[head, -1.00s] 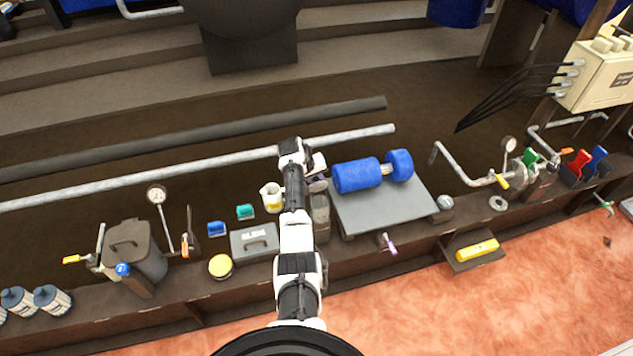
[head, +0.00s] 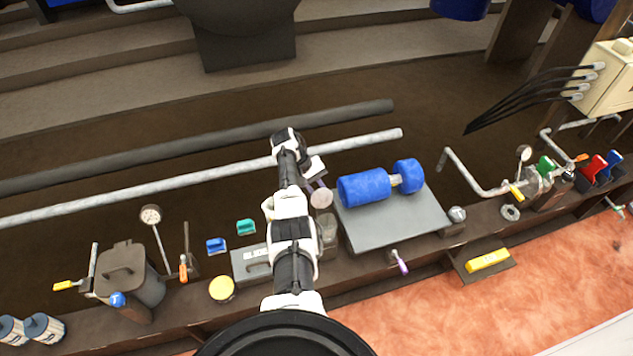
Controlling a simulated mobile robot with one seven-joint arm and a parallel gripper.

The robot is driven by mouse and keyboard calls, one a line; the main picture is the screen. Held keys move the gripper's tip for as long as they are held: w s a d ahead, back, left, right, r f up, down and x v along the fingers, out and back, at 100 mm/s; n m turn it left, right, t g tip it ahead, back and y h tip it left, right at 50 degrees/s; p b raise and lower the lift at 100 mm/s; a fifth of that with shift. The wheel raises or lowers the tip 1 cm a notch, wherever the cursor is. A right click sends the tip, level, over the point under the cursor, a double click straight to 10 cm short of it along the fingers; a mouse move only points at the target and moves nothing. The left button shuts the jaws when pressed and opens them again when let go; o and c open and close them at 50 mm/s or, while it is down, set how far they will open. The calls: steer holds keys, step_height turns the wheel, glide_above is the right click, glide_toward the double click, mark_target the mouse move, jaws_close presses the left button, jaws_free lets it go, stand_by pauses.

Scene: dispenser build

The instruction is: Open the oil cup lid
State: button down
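My gripper (head: 317,182) is at the end of my arm near the middle of the head view, left of the grey platform. Its purple-grey fingertips are small and partly hidden, so their opening cannot be told. A pale pinkish round disc (head: 321,199), perhaps the oil cup lid, sits just below the fingertips in the picture. Whether they touch it cannot be told. A grey, glassy-looking container (head: 328,230), perhaps the oil cup, stands just below the disc, partly hidden by my arm. Whether the disc is joined to it is unclear.
A blue roller (head: 364,188) lies on the grey platform (head: 400,226) to the right. A lidded dark bin (head: 124,270) stands at left. A long pipe (head: 180,180) runs behind.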

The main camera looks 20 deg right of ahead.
steer(key=shift+s, duration=0.1)
stand_by(0.4)
steer(key=c, duration=1.3)
jaws_free()
steer(key=shift+r, duration=0.1)
steer(key=b+v, duration=0.2)
steer(key=v, duration=1.1)
steer(key=shift+w+r, duration=0.2)
steer(key=shift+w, duration=0.1)
